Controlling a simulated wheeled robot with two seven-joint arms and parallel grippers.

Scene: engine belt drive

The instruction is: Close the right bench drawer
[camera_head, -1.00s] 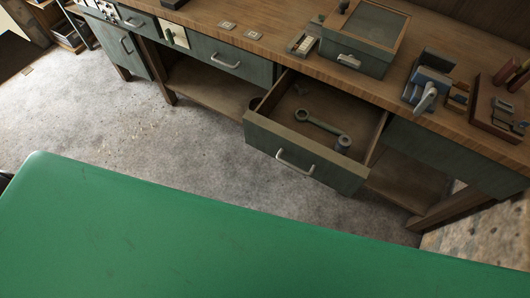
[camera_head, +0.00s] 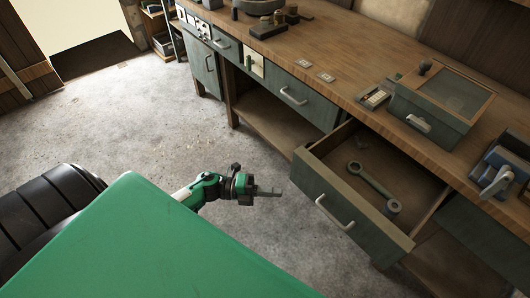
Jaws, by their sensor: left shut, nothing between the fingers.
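The right bench drawer (camera_head: 340,209) stands pulled out from the workbench, with a grey-green front and a pale bar handle (camera_head: 335,213). A wrench-like metal part (camera_head: 374,185) lies inside it. My left gripper (camera_head: 275,192) is shut and empty. In the picture it is just left of the drawer front, over the concrete floor, with a gap between them. My right gripper is not in view.
The wooden workbench (camera_head: 345,85) runs along the back, with a closed drawer (camera_head: 290,92) to the left. A green-grey box (camera_head: 435,112) and a blue vise (camera_head: 500,172) stand on top. Concrete floor (camera_head: 130,130) is open to the left.

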